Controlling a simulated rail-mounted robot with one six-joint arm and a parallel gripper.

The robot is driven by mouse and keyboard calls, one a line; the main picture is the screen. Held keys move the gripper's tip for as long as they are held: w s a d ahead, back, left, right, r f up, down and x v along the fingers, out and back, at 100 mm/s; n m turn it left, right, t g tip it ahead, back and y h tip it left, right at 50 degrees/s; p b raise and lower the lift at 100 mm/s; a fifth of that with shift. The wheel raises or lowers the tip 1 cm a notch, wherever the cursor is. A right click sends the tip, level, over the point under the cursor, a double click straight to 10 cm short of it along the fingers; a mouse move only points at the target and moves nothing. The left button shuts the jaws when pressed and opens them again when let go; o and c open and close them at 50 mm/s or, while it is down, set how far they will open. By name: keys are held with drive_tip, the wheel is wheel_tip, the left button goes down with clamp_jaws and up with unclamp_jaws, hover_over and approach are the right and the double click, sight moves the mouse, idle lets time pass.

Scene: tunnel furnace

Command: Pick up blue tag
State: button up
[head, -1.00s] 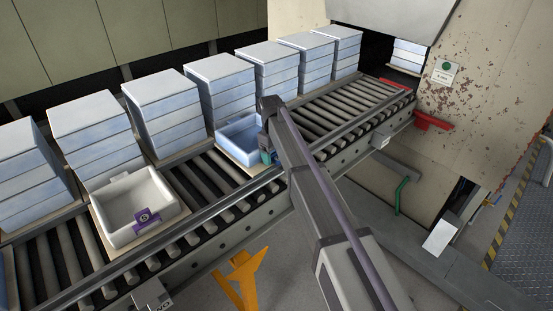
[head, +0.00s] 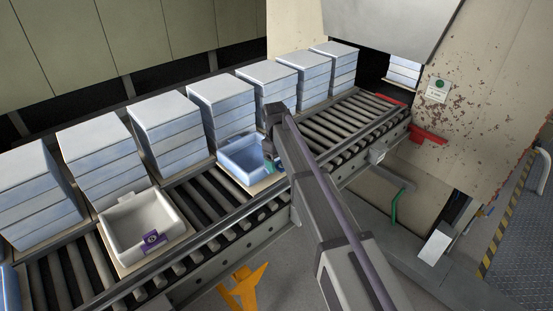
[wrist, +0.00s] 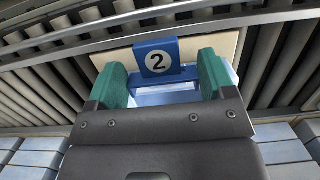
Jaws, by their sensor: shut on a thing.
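The blue tag (wrist: 157,56) shows in the wrist view, with a round white plate and a black 2. It is between the green fingertips of my gripper (wrist: 163,80), which is shut on it. Behind the fingers the tag's lower part and the tray edge are partly hidden. In the head view my gripper (head: 271,160) is at the near right edge of a light blue tray (head: 240,161) on the roller conveyor. My arm hides most of the tag there.
A white tray (head: 138,220) with a purple tag (head: 151,240) stands further left on the rollers (head: 209,197). Stacks of pale blue blocks (head: 168,119) line the far side. A metal rail runs along the near side. The furnace opening is at the upper right.

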drive_tip(key=s+d, duration=1.2)
drive_tip(key=shift+s+d+f, duration=0.2)
drive_tip(key=shift+s+f, duration=0.05)
